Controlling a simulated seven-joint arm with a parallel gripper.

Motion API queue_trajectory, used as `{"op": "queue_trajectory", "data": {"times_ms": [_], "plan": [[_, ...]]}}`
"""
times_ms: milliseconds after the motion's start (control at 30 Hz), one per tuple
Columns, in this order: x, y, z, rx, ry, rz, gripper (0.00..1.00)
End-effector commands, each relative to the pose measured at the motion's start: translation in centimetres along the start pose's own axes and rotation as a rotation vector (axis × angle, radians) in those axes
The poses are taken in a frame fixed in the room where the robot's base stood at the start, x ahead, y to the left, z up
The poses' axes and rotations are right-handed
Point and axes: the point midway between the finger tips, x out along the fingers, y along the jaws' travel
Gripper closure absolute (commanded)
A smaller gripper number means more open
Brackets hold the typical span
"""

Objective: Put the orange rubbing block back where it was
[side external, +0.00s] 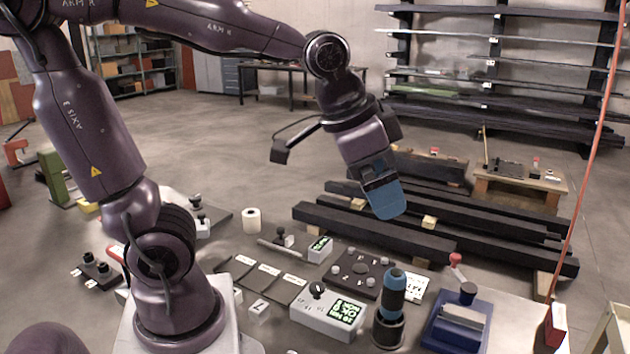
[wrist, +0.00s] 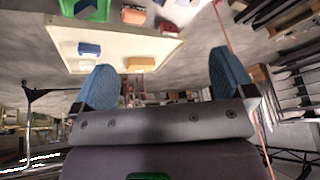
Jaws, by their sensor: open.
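My gripper (side external: 387,208) hangs high above the floor and bench area in the side external view, with blue fingers. In the wrist view its two blue fingers (wrist: 163,62) are spread wide, with nothing held between them. An orange-tan block (wrist: 141,63) lies near the edge of a pale board (wrist: 62,42) in the wrist view, beyond the fingers and apart from them. I cannot tell for sure that it is the rubbing block. I cannot make out an orange rubbing block in the side external view.
In the side external view, a display box (side external: 328,312), blue-black cylinder (side external: 390,300), blue holder (side external: 458,320) and white roll (side external: 251,220) stand below. Dark beams (side external: 380,228) lie behind.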

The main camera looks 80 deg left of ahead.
Motion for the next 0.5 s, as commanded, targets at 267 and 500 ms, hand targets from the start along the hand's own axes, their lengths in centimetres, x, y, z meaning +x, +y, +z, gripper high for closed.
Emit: {"op": "queue_trajectory", "data": {"times_ms": [267,500], "plan": [[-3.0,-0.2,6.8,-0.183,0.042,-0.012,0.0],[-3.2,-0.2,7.7,-0.208,0.045,-0.011,0.0]]}}
